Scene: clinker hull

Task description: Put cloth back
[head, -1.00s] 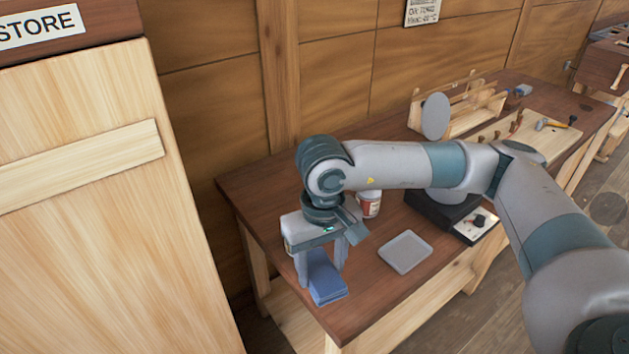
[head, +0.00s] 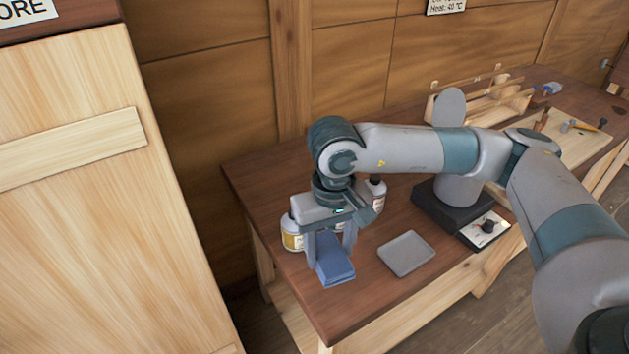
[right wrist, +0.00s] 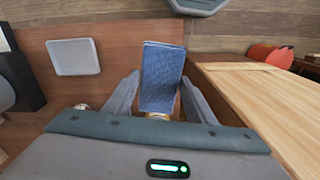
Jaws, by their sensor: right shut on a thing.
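The folded blue cloth (head: 335,262) is between the fingers of my right gripper (head: 331,248), which is shut on it. In the head view the cloth is near the left end of the dark wooden bench top (head: 310,306); I cannot tell whether it touches the bench. In the right wrist view the cloth (right wrist: 162,75) stands between the two grey fingers (right wrist: 158,97). My left gripper is not in view.
A grey square tray (head: 406,253) lies on the bench right of the cloth. Bottles (head: 292,234) stand behind the gripper, and another bottle (head: 377,192) is farther back. A dark-based device (head: 447,208) stands to the right. A tall wooden cabinet (head: 90,230) is at left.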

